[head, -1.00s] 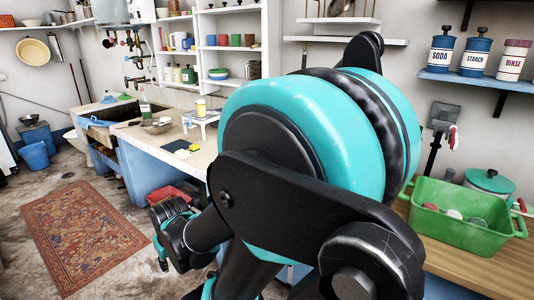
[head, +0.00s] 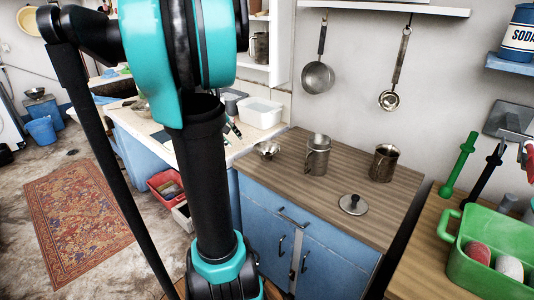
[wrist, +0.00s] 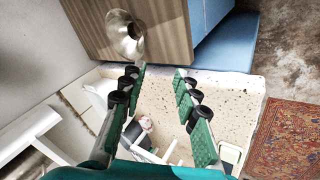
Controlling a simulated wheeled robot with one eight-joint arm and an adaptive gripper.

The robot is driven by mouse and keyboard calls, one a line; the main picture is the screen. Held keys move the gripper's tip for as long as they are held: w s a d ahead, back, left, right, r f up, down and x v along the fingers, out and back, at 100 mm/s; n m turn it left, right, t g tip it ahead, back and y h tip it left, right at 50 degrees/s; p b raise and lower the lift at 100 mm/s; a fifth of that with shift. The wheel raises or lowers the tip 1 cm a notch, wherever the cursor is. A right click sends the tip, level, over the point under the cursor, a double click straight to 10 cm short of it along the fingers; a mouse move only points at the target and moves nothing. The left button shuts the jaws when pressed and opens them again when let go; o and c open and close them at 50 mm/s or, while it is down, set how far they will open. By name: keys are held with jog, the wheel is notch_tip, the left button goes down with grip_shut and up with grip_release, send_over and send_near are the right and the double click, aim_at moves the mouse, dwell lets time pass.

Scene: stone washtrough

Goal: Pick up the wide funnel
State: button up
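The wide funnel (head: 267,150) is a small shiny metal cone on the left end of the wood-topped counter in the head view. In the wrist view the funnel (wrist: 124,35) is at the upper left, its round wide rim in sight, on the brown wood top. My gripper (wrist: 160,74) is open in the wrist view, with nothing between its green-padded fingers. The funnel is beyond the left fingertip in that picture and appears apart from it. In the head view my arm fills the left middle, and the gripper is not seen there.
On the wood counter (head: 350,215) stand a metal canister (head: 317,155), a metal mug (head: 384,163) and a loose lid (head: 353,204). A white tub (head: 260,113) is on the pale worktop to the left. A ladle (head: 390,99) and a pan hang above. A green crate (head: 462,268) is at right.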

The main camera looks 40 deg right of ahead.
jog(key=d, duration=0.4)
send_near(258, 153)
jog(key=shift+g+h, duration=0.3)
jog(key=d+f, duration=0.1)
jog(key=w+f, duration=0.1)
jog(key=d+f, duration=0.1)
jog(key=shift+w+d+f, duration=0.25)
jog(key=shift+d+f, duration=0.05)
jog(key=shift+x, duration=3)
jog(key=shift+s, duration=0.2)
grip_shut()
jog(key=shift+a, duration=0.1)
